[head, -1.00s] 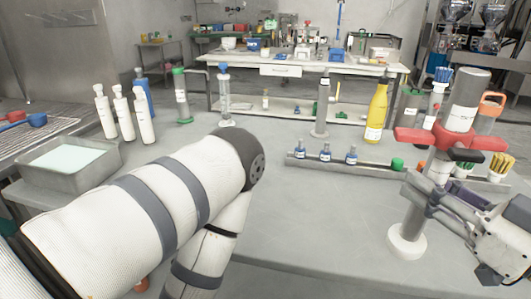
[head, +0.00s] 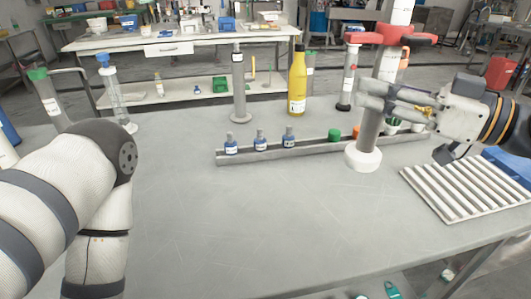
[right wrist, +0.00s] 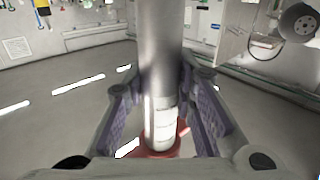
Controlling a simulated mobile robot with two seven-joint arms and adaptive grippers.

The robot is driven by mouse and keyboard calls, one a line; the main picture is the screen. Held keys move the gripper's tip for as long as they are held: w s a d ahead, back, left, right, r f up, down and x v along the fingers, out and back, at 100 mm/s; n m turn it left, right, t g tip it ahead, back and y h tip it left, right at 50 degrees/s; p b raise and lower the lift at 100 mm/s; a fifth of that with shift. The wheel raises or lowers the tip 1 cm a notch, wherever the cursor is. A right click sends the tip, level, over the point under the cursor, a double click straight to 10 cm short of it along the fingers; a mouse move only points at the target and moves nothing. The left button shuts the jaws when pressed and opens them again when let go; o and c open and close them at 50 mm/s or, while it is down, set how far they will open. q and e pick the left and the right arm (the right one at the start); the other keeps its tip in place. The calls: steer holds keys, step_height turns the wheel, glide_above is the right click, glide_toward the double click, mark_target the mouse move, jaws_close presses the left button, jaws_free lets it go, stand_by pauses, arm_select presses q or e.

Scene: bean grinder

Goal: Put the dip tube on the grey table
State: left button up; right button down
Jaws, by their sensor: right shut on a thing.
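A tall grey tube (head: 369,130), which looks like the dip tube, has a red cross-shaped piece (head: 390,36) near its top and a white round foot (head: 363,157). Its top runs out of the head view. My right gripper (head: 375,103) is shut on the tube between the red piece and the foot. The right wrist view shows the metal tube (right wrist: 161,60) between the two fingers, with a white label and a red ring. The tube is nearly upright over the grey table (head: 280,225). I cannot tell whether its foot touches the table. My left gripper is out of view.
A long grey rack (head: 240,155) with small blue bottles lies behind the tube. A yellow bottle (head: 297,85) and a grey post (head: 240,85) stand further back. A ribbed tray (head: 455,188) lies right. The table's front middle is clear.

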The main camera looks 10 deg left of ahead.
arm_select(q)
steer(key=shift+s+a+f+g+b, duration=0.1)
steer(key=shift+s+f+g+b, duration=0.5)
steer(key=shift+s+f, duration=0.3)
arm_select(e)
steer(key=a+f, duration=1.2)
steer(key=shift+s+a+f, duration=0.15)
steer(key=shift+s, duration=0.2)
steer(key=shift+f, duration=0.1)
steer(key=c, duration=1.3)
jaws_free()
